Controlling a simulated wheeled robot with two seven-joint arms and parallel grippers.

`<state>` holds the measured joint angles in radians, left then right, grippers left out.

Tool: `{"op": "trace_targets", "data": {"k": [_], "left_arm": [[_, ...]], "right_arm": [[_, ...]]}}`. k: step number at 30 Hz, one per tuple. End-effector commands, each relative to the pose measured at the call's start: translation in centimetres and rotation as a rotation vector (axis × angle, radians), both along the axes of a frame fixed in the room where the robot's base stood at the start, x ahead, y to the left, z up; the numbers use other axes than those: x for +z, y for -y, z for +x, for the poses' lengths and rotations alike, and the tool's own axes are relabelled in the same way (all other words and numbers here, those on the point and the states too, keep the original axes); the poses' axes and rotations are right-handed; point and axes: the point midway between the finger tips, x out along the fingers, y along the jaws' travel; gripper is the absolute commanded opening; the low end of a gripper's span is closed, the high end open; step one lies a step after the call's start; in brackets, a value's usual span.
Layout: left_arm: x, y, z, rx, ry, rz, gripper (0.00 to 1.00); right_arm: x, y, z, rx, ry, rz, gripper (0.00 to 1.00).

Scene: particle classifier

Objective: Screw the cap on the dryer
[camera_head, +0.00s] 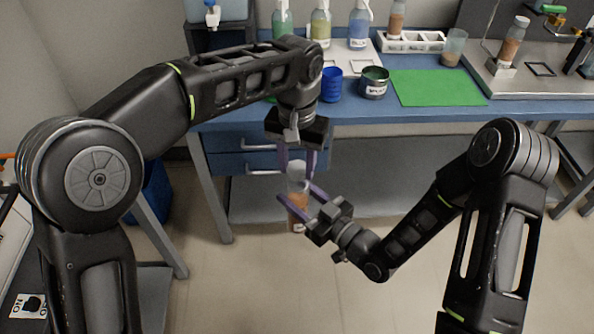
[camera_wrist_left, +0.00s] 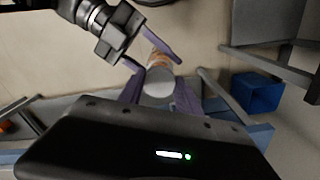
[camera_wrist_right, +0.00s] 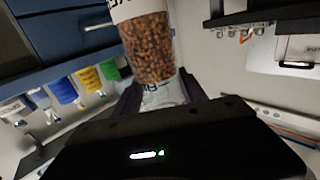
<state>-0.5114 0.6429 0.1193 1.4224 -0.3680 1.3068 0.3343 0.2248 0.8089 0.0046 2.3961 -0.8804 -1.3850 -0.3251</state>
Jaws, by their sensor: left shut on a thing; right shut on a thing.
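The dryer, a clear bottle of orange-brown grains (camera_head: 297,208), is held upright in the air in front of the bench. It shows close up in the right wrist view (camera_wrist_right: 150,48). My right gripper (camera_head: 296,205) is shut on the dryer from the right. The whitish cap (camera_head: 297,170) is at the top of the dryer; its round top faces the left wrist camera (camera_wrist_left: 159,86). My left gripper (camera_head: 298,172) points down from above and is shut on the cap. The cap and bottle look in line, but I cannot tell whether the threads are engaged.
The blue bench (camera_head: 350,109) behind holds a blue cup (camera_head: 331,85), a metal can (camera_head: 374,82), a green mat (camera_head: 437,88), several bottles and a white rack (camera_head: 409,42). Drawers (camera_head: 240,161) lie behind my left gripper. The floor below the dryer is clear.

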Motion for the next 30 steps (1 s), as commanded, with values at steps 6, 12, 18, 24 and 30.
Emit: {"op": "trace_targets", "data": {"k": [6,12,18,24,30], "left_arm": [[0.0,0.0,0.0,0.000,0.000,0.000,0.04],[-0.1,0.0,0.0,0.000,0.000,0.000,0.04],[-1.0,0.0,0.0,0.000,-0.001,0.001,0.04],[-1.8,0.0,0.0,0.000,0.000,0.001,0.04],[-1.8,0.0,0.0,0.000,0.000,0.000,0.04]], "right_arm": [[0.1,0.0,0.0,0.000,0.002,0.001,0.00],[0.1,0.0,0.0,0.000,0.002,0.001,0.00],[0.1,0.0,0.0,0.000,0.002,0.001,0.00],[0.1,0.0,0.0,0.000,0.002,0.001,0.00],[0.1,0.0,0.0,0.000,0.002,0.001,0.00]]}}
